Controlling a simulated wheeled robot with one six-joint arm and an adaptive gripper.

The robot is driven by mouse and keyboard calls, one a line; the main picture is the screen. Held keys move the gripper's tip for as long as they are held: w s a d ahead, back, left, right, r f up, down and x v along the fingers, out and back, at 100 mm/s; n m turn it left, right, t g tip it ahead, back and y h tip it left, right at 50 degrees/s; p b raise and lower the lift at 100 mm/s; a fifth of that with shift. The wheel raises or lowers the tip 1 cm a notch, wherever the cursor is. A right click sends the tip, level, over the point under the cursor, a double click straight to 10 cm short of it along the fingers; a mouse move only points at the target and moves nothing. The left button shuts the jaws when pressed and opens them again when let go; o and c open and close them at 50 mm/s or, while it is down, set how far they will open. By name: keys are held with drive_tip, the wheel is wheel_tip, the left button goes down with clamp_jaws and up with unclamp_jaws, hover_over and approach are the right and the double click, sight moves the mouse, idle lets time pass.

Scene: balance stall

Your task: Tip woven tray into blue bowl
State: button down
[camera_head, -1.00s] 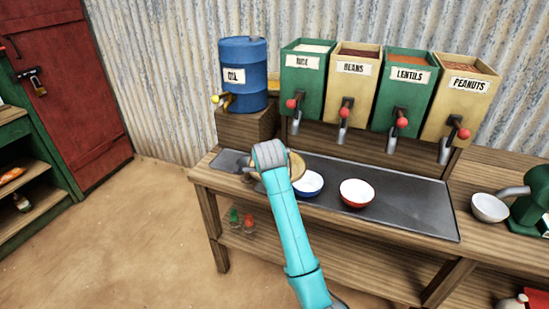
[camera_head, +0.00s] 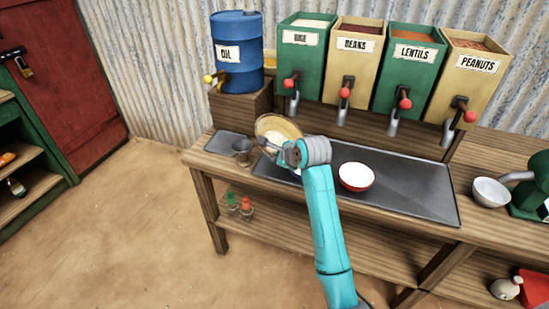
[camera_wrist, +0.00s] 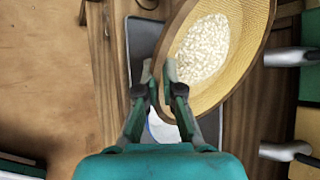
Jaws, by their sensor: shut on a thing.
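The woven tray (camera_head: 264,124) is tan and round, and it is tilted in the head view with its inside toward me. It also shows in the wrist view (camera_wrist: 245,62), with a patch of white grains on its floor. My gripper (camera_head: 273,147) is shut on the tray's near rim and holds it above the counter. In the wrist view the fingertips (camera_wrist: 158,72) meet at that rim. The blue bowl (camera_head: 297,172) is almost wholly hidden below my wrist. A white and blue piece of it shows between the fingers in the wrist view (camera_wrist: 160,128).
A red bowl (camera_head: 356,177) stands on the dark mat (camera_head: 420,196), right of my arm. A metal cup (camera_head: 242,150) stands left of the tray. The oil drum (camera_head: 238,52) and several dispensers with taps, including rice (camera_head: 300,62), stand behind.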

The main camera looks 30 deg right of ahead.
drive_tip(key=s+d+m+t+y, duration=0.1)
drive_tip(key=s+d+m+t, duration=0.5)
drive_tip(key=t, duration=0.8)
drive_tip(key=shift+s+d+r+m, duration=0.25)
drive_tip(key=shift+s+m, duration=0.9)
drive_tip(key=shift+m, duration=0.45)
drive_tip(key=shift+t, duration=0.3)
drive_tip(key=shift+s, duration=0.1)
idle(0.7)
